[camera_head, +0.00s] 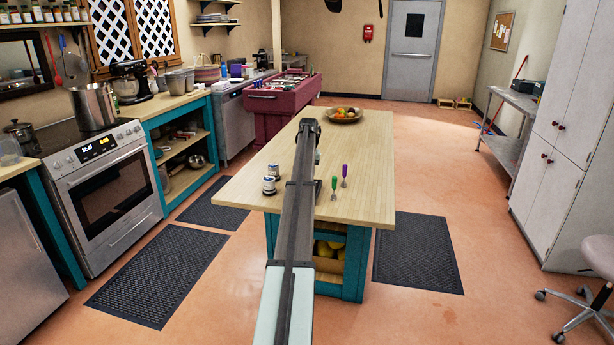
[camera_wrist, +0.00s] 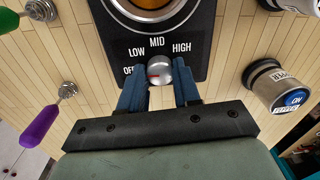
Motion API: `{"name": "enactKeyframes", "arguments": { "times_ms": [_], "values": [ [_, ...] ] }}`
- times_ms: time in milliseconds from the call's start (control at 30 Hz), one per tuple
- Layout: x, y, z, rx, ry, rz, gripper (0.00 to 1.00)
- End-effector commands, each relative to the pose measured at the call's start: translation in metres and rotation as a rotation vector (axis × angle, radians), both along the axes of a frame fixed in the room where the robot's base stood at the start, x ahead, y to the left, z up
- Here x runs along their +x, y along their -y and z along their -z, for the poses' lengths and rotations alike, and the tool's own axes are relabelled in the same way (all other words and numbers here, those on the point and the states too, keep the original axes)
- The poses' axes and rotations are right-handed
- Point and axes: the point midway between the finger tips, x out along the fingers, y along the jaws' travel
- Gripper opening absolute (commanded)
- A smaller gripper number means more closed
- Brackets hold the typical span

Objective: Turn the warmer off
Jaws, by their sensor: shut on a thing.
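The warmer shows in the wrist view as a black control panel (camera_wrist: 205,25) with a round amber part at its top edge. The panel is marked OFF, LOW, MID and HIGH around a silver knob (camera_wrist: 159,70). The knob has a red mark on its near face; I cannot tell for sure which label it points to. My gripper (camera_wrist: 159,82) has its blue fingers on either side of the knob and is shut on it. In the head view my arm hides the warmer and the gripper's fingers.
The wooden island top (camera_head: 370,200) carries a purple-handled tool (camera_head: 344,170) and a green-handled one (camera_head: 334,183) right of my arm. Two small canisters (camera_head: 268,184) stand left of it. A fruit bowl (camera_head: 342,115) sits at the far end. The island's right side is mostly clear.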

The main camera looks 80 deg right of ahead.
Motion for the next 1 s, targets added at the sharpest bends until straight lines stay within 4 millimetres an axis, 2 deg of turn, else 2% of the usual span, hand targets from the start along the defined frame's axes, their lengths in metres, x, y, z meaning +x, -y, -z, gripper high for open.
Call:
{"name": "enactKeyframes", "arguments": {
  "times_ms": [300,733,767,1000],
  "values": [
    [-0.0001,0.0003,-0.0005,0.0,0.0,-0.074,0.02],
    [-0.0001,0.0003,-0.0006,0.0,0.0,-0.081,0.02],
    [-0.0001,0.0003,-0.0006,0.0,0.0,-0.08,0.35],
    [-0.0001,0.0003,-0.0003,0.0,0.0,-0.08,0.58]
  ]
}}
